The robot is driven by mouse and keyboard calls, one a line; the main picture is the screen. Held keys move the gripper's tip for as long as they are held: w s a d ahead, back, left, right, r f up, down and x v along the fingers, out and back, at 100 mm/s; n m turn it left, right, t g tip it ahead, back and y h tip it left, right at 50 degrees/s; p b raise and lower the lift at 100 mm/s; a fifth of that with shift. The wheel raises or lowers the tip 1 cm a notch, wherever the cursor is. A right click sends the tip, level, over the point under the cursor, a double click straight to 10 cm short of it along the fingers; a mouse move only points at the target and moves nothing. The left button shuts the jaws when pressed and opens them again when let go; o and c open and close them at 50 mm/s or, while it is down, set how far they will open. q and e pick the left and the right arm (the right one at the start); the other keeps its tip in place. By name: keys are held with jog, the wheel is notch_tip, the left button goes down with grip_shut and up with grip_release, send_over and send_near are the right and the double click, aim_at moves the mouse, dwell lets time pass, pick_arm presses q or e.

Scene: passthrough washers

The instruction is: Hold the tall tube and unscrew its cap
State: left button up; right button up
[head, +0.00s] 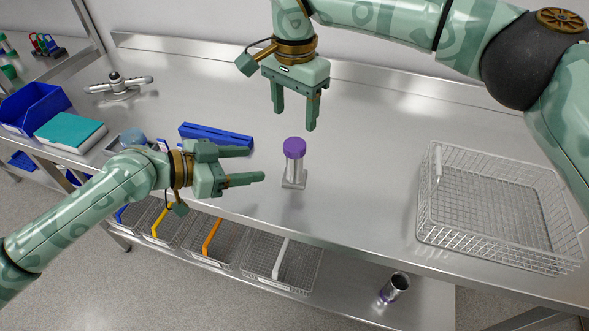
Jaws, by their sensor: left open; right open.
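The tall tube (294,170) is clear and stands upright in a small square metal base (294,182) on the steel bench. Its purple cap (295,147) is on top. My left gripper (256,165) is open and empty, to the left of the tube with its fingers pointing right towards it, apart from it. My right gripper (294,116) is open and empty, fingers pointing down, above and behind the cap in the picture. I see no contact between either gripper and the tube or cap.
A wire basket (425,205) stands on the bench at right. A blue rack (215,137) lies behind my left gripper. A teal-topped box (70,132), a blue bin (32,103) and a metal fixture (118,87) are at left. Wire baskets (282,262) and a metal cup (395,287) sit below.

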aim_at(295, 160)
pick_arm(q)
jog(key=x, duration=1.2)
jog(key=shift+w+d+f, duration=0.2)
pick_arm(e)
jog(key=shift+f, duration=0.1)
pick_arm(q)
grip_shut()
pick_arm(e)
jog(key=shift+f, duration=0.1)
